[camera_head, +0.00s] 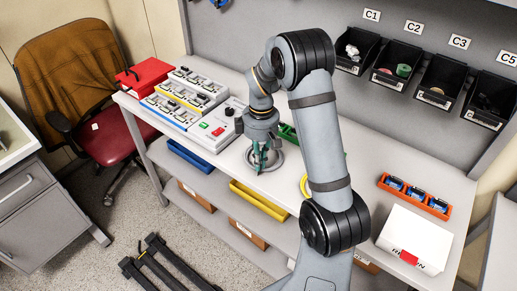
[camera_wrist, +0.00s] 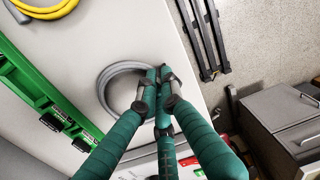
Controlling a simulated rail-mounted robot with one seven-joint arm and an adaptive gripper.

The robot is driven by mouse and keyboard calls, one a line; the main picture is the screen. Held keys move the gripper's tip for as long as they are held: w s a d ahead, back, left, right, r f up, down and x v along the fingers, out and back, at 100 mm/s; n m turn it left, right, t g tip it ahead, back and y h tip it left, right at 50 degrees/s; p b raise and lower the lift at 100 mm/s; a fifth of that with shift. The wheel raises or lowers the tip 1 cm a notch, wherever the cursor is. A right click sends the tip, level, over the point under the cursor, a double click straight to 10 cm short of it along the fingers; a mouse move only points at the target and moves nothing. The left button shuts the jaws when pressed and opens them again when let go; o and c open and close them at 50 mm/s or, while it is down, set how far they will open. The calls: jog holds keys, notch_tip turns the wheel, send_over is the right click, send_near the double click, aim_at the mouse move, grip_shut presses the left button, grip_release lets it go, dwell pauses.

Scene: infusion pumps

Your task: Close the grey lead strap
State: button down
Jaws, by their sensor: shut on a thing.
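The grey lead (camera_head: 279,160) lies coiled on the bench top, partly behind my gripper. In the wrist view the coil (camera_wrist: 108,82) is a loop of several turns, and its right side runs in at my fingertips. My gripper (camera_head: 260,164) reaches down onto the coil. Its green fingers, seen in the wrist view (camera_wrist: 160,78), are drawn together at the coil's right edge, shut on the grey lead. The strap cannot be told apart from the dark fingertip parts, so I cannot see whether it is open or closed.
A green tray (camera_wrist: 48,98) and a yellow lead (camera_wrist: 52,10) lie near the coil. A white device (camera_head: 215,127) stands left of my gripper. An orange tray (camera_head: 414,197) and a white box (camera_head: 412,238) are at the right. The bench's front edge is close to the coil.

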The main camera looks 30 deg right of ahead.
jog(key=p, duration=0.1)
jog(key=g+y+p, duration=0.1)
jog(key=p, duration=0.1)
jog(key=g+y+p, duration=0.1)
jog(key=shift+w+d+r, duration=0.25)
jog(key=shift+w+d, duration=0.1)
jog(key=shift+w+d+f+g+y+p, duration=0.2)
jog(key=shift+f+g+y+p, duration=0.25)
jog(key=shift+y+p, duration=0.45)
jog(key=shift+w+d+f+g+y, duration=0.1)
jog(key=shift+d+f+g+y, duration=0.05)
jog(key=shift+g+y, duration=0.45)
jog(key=c, duration=2)
grip_release()
